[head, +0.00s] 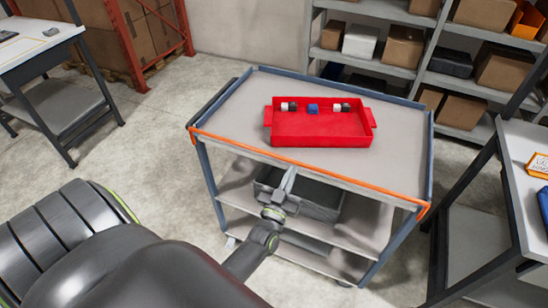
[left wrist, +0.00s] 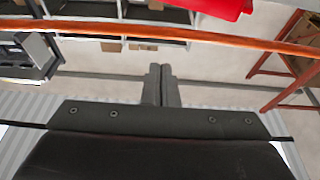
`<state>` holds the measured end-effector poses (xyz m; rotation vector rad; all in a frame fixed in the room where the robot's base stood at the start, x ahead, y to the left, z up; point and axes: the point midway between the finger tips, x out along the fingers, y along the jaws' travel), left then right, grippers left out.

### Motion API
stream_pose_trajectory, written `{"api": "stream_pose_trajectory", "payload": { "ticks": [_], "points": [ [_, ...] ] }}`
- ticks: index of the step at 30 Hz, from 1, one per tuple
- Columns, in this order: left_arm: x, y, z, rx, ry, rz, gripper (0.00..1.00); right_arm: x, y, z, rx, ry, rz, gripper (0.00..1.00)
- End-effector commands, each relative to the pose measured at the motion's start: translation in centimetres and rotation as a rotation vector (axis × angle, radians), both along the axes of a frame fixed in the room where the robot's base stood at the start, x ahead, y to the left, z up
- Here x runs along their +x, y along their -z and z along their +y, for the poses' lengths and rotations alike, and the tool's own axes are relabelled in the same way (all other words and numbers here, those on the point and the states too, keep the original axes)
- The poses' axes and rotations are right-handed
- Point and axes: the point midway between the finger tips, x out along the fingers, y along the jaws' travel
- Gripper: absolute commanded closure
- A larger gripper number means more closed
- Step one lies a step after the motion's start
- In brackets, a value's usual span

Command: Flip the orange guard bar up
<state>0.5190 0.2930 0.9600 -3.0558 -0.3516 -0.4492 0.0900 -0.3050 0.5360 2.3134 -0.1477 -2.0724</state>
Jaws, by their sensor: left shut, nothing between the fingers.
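The orange guard bar (head: 240,146) runs along the front edge of the cart's top, with its ends bent at the two front corners. In the left wrist view the bar (left wrist: 230,43) crosses the upper part of the picture from side to side. My left gripper (head: 291,171) is shut and empty, just in front of and below the middle of the bar. In the left wrist view its closed fingers (left wrist: 160,72) point toward the bar, with a visible gap below it. My right gripper is not in view.
A red tray (head: 320,139) with small white, black and blue items stands on the cart's top (head: 225,120). A grey bin (head: 318,207) sits on the shelf below. Tables stand left (head: 45,45) and right (head: 520,200); loaded shelving is behind. Floor left of the cart is clear.

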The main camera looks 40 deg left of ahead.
Motion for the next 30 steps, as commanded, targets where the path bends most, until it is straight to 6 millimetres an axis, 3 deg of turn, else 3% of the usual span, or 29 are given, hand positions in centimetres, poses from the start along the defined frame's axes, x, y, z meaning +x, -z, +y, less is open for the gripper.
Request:
{"api": "stream_pose_trajectory", "payload": {
  "ticks": [8,17,21,30],
  "points": [
    [-2.7,-0.5,-0.6,-0.001,-0.001,0.001,1.00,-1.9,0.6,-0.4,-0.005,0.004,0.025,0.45],
    [-7.2,-1.3,-1.6,-0.001,-0.002,0.001,1.00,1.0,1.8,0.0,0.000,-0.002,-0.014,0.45],
    [-8.7,-1.7,-2.0,0.000,0.000,0.002,1.00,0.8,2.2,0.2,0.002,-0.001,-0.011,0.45],
    [-9.6,-2.1,-2.2,0.000,0.000,0.000,1.00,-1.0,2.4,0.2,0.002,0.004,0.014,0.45]
  ]
}}
